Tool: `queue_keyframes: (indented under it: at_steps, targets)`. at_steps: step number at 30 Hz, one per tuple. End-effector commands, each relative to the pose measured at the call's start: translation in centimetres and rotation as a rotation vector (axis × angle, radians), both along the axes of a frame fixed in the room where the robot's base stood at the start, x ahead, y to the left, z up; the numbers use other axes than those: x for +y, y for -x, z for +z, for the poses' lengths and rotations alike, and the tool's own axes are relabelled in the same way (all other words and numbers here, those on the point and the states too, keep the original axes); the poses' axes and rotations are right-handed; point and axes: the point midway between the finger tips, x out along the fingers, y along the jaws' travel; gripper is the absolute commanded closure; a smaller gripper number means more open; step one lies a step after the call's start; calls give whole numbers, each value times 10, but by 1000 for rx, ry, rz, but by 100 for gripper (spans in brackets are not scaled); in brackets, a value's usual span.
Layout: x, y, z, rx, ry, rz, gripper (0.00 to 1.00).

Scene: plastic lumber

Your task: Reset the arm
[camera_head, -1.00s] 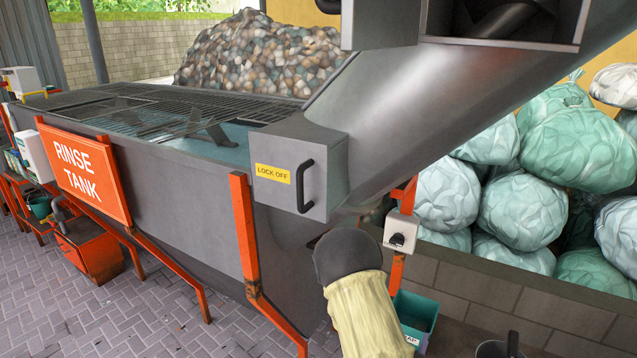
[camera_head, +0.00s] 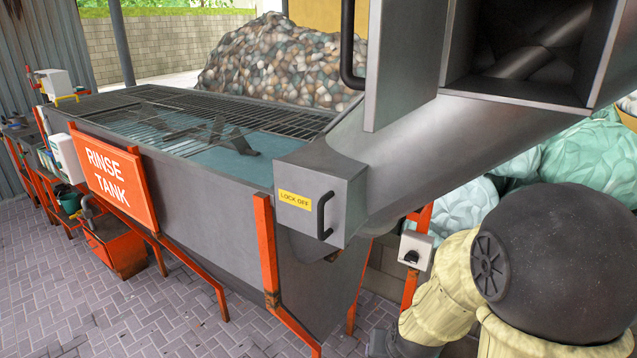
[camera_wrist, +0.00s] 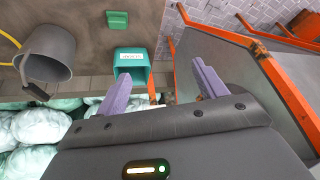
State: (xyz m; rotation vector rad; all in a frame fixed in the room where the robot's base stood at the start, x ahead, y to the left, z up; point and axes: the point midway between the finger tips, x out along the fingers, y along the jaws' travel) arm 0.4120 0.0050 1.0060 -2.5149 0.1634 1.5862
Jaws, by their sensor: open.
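My gripper (camera_wrist: 161,72) shows in the wrist view with its two purple fingers spread wide apart. Nothing is between them. A green bin (camera_wrist: 131,62) with a white label is just beyond the fingers, apart from them. In the head view my arm fills the lower right, with a dark round joint and a cream sleeve. It hides part of the bagged pile, and my fingers cannot be made out there.
The grey rinse tank (camera_head: 190,215) on orange legs fills the middle, with a chute (camera_head: 440,150) and a lock-off box (camera_head: 310,195) close to my arm. A switch box (camera_head: 415,250) is beside my sleeve. A grey bucket (camera_wrist: 48,55) shows in the wrist view. Paving at left is clear.

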Motion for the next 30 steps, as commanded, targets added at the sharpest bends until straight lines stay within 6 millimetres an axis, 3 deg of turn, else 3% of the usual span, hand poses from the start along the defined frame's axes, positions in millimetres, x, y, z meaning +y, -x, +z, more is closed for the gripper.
queue_keyframes:
  at_steps: [1,3,9,30]
  targets:
    - [0,10,18,31,6,36,29]
    - [0,27,32,88,19,88,29]
    - [-4,61,54,199,56,179,29]
    - [-5,65,54,214,61,188,29]
